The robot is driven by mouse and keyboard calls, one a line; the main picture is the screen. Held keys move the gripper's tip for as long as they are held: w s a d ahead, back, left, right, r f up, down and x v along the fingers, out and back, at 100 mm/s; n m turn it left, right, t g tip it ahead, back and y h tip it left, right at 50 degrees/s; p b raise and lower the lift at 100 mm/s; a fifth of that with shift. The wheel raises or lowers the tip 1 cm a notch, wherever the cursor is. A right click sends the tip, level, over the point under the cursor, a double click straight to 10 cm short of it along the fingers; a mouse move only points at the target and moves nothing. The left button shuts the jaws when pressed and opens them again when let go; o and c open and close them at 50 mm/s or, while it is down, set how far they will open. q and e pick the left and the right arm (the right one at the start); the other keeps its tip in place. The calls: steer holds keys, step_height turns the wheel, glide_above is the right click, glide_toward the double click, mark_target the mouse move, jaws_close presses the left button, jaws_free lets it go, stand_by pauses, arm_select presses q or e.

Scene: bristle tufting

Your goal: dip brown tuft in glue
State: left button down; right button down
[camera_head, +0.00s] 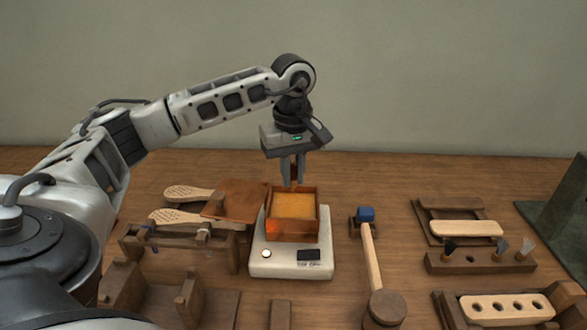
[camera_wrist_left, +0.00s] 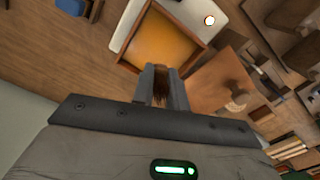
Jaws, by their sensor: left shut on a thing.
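My left gripper (camera_head: 293,178) points down over the back edge of a wooden box of amber glue (camera_head: 293,206). It is shut on a brown tuft (camera_wrist_left: 161,84), whose dark bristles show between the fingers in the left wrist view. The glue box (camera_wrist_left: 158,42) lies just ahead of the fingertips there. I cannot tell whether the tuft touches the glue. The box stands on a white scale (camera_head: 275,262) with a round button and a dark display. My right gripper is not in view.
A wooden mallet (camera_head: 373,262) and a blue-topped tool (camera_head: 365,214) lie right of the scale. A tuft rack (camera_head: 478,263) and a drilled brush block (camera_head: 508,307) are farther right. Two paddle brushes (camera_head: 185,193) and wooden fixtures (camera_head: 190,250) crowd the left. The table behind the box is clear.

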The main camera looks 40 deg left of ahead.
arm_select(q)
step_height(320, 180, down, 3)
steer(key=shift+f+b, duration=0.1)
steer(key=shift+b, duration=0.8)
steer(key=shift+f+b, duration=0.8)
steer(key=shift+f, duration=0.35)
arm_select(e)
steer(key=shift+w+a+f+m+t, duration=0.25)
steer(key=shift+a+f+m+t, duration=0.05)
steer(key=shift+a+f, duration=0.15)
arm_select(q)
steer(key=shift+r, duration=0.1)
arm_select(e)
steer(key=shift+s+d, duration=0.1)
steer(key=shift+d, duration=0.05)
